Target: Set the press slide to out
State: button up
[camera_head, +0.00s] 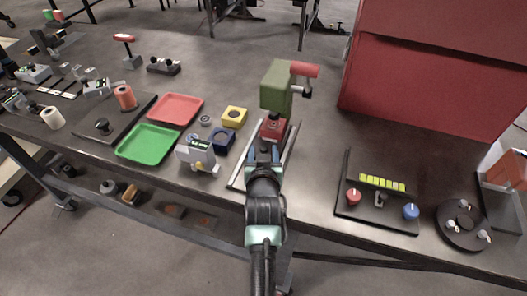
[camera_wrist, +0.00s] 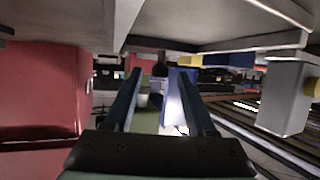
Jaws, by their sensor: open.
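The press has a green body (camera_head: 276,86) with a red-ended lever (camera_head: 304,69) at its upper right. Its slide, a red block (camera_head: 272,131) with a dark top, sits between two light rails (camera_head: 291,146) at the foot of the green body, on the near side. My gripper (camera_head: 264,154) is open, just in front of the red block and above the rails. In the wrist view my two fingers (camera_wrist: 160,88) stand apart, with a dark upright post (camera_wrist: 160,69) seen between their tips. I cannot tell whether the fingers touch the slide.
A grey device (camera_head: 196,153) and blue block (camera_head: 222,139) stand close left of the rails. Green (camera_head: 147,145) and red (camera_head: 176,108) trays lie further left. A knob panel (camera_head: 376,208) is at right, a large red box (camera_head: 430,85) behind. The table between press and panel is clear.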

grip_shut()
dwell(1.3)
